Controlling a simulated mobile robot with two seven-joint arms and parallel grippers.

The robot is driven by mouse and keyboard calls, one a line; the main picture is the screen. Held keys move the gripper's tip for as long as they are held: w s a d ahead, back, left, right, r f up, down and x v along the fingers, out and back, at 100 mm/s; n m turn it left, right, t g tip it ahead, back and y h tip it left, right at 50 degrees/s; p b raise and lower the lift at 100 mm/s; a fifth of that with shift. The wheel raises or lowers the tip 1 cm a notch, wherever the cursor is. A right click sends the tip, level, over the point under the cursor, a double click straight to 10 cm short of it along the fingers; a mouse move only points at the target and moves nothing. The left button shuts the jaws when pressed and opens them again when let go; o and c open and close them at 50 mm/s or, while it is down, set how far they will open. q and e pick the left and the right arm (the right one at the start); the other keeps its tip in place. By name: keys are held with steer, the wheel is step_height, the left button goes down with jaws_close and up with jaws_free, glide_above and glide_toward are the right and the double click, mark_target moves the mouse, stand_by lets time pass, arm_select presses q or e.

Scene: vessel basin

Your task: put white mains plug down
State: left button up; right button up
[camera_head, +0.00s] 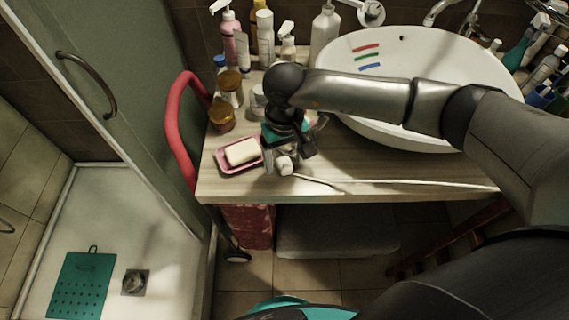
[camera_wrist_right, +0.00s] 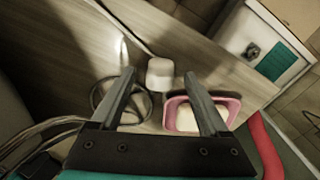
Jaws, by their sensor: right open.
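The white mains plug (camera_head: 285,166) stands on the wooden counter near its front edge, just right of the pink soap dish, and its pale cord runs right along the counter. In the right wrist view the plug (camera_wrist_right: 160,74) shows between the fingertips, with a gap on each side. My right gripper (camera_head: 291,153) is open and points down at the plug; it also shows in the wrist view (camera_wrist_right: 159,75). I cannot tell whether a finger touches the plug. My left gripper is not in view.
The pink soap dish (camera_head: 224,164) with a white soap bar (camera_head: 242,152) is close on the left. Brown jars (camera_head: 221,119) and several bottles stand behind. A white basin (camera_head: 440,85) fills the back right.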

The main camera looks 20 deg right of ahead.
steer(key=shift+f, duration=0.7)
jaws_close()
